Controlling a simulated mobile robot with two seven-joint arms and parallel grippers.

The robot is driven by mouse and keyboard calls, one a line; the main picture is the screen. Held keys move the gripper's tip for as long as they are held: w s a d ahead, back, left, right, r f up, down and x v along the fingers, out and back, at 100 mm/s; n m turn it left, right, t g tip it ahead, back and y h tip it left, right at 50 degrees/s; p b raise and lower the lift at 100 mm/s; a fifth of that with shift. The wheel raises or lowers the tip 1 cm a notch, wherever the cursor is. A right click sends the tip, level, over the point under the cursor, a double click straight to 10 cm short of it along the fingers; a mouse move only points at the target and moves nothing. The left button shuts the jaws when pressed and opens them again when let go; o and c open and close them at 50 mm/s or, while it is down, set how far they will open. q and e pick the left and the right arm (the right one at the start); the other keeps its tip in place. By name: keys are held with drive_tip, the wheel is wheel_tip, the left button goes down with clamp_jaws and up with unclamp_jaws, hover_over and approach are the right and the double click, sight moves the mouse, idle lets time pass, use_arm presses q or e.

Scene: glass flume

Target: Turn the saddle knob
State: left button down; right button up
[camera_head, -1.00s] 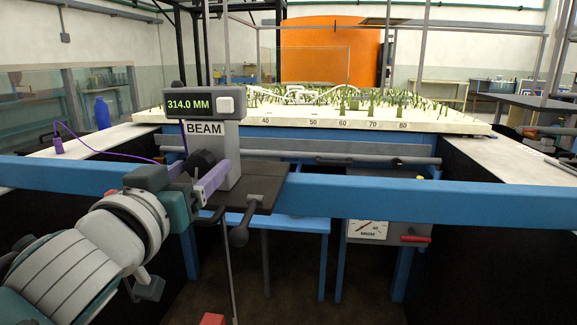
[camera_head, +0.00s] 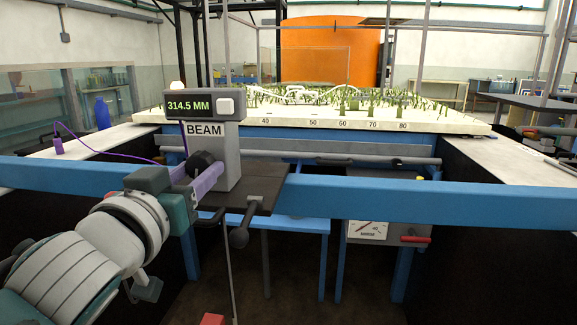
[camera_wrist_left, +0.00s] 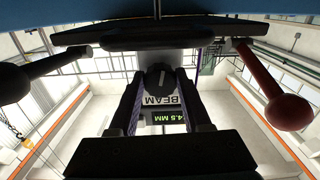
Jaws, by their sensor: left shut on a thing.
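The saddle knob (camera_head: 201,160) is a dark round knob on the side of the grey saddle block (camera_head: 226,165). The block carries a BEAM label and a green readout (camera_head: 190,106) showing 314.5 MM. My left gripper (camera_head: 200,172) has purple fingers, one on each side of the knob, and is shut on it. The finger contact itself is partly hidden. My right gripper is in neither view.
The saddle plate (camera_head: 262,185) rides on a blue beam (camera_head: 430,202) crossing the view. A dark ball-ended lever (camera_head: 240,235) hangs below it. The wrist view shows a red-ended lever (camera_wrist_left: 290,112) and a black one (camera_wrist_left: 15,82) flanking the gripper.

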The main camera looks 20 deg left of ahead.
use_arm(q)
drive_tip(key=shift+c, duration=1.8)
unclamp_jaws()
drive_tip(key=v, duration=1)
drive_tip(key=shift+a, duration=0.1)
